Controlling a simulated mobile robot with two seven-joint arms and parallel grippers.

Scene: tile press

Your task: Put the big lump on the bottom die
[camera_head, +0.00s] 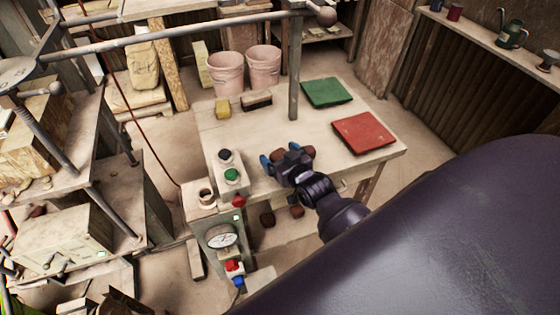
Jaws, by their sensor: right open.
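My right gripper (285,160) is open over the table's front part, left of the red mat, with a blue finger on its left side. Reddish-brown lumps (308,151) show at the gripper's far side, partly hidden by it. I cannot tell which is the big lump, or whether the gripper touches one. I cannot pick out the bottom die. My left gripper is not in view.
The pale table (350,97) carries a green mat (327,92), a red mat (364,132), a yellow block (222,109) and a dark brush-like block (257,100). A button box (231,176) and a gauge (221,237) stand at left. A metal post (294,70) rises at the back.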

